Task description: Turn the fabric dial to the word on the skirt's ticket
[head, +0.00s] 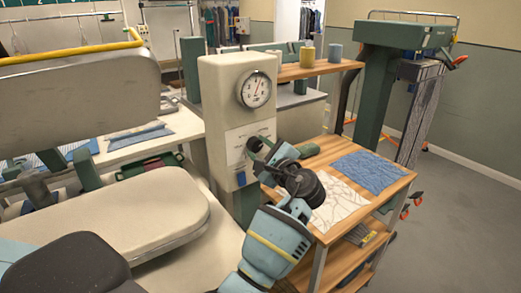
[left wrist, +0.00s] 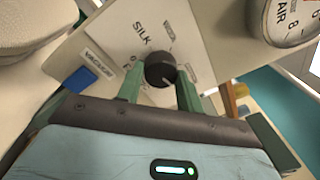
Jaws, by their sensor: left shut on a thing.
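The black fabric dial (left wrist: 160,70) sits on a pale plate, between the green fingers of my left gripper (left wrist: 158,84). The gripper is shut on it. The word SILK (left wrist: 142,36) reads at the dial's upper left; other small labels around it are too small or partly covered to read. A pale mark shows low on the dial, but I cannot tell which word it points to. The skirt's ticket is not visible. My right gripper is not in view.
A round gauge (head: 255,90) sits above the dial. A blue button (left wrist: 80,79) is beside the VACUUM label (left wrist: 97,57). A cream pressing board (head: 140,210) stands at left. A wooden trolley (head: 330,148) carrying blue and white patterned cloths stands close on the right.

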